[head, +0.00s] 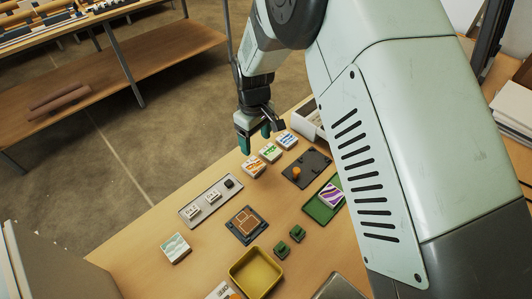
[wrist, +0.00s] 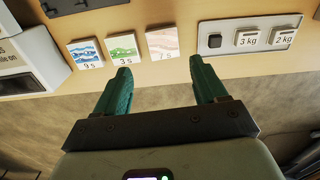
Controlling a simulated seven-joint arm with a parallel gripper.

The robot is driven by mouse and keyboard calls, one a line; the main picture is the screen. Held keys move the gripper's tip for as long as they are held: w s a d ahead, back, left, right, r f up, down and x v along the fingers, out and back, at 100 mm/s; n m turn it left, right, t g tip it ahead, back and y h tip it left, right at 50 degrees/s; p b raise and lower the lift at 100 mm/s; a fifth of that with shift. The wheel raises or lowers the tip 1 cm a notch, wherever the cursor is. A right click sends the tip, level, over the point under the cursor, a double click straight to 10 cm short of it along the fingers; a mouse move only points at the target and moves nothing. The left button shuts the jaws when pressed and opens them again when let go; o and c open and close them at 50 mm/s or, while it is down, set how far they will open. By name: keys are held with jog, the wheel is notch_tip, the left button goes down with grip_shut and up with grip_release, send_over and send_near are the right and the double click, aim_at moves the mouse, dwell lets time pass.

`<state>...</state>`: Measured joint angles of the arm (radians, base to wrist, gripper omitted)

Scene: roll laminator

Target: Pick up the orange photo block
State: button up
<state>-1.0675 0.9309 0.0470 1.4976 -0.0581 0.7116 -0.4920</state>
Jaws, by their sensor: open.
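The orange photo block (head: 253,167), a white square block with an orange wavy picture, lies on the table at the near end of a row of three. It also shows in the wrist view (wrist: 162,43), paler, at the top between the fingertips. The green-picture block (head: 270,152) and blue-picture block (head: 286,140) lie beside it. My gripper (head: 255,139) is open, with green fingers, and appears above the table edge close to the row. In the wrist view the space between its fingers (wrist: 160,80) is empty, with the floor behind.
A grey tray (head: 188,213) with two white weights and a dark knob stands near the orange block. A dark plate with an orange knob (head: 297,173), a green tray (head: 317,212) and a yellow tray (head: 236,280) lie farther along. A white box (head: 309,118) is behind the row.

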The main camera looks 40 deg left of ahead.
send_over(254, 165)
jog(key=f, duration=0.5)
jog(key=shift+w+d+f, duration=0.1)
jog(key=shift+d+f, duration=0.25)
jog(key=shift+a+f, duration=0.2)
jog(key=shift+f, duration=1.15)
jog(key=shift+a+f, duration=0.2)
jog(key=shift+f, duration=1.1)
jog(key=c, duration=0.8)
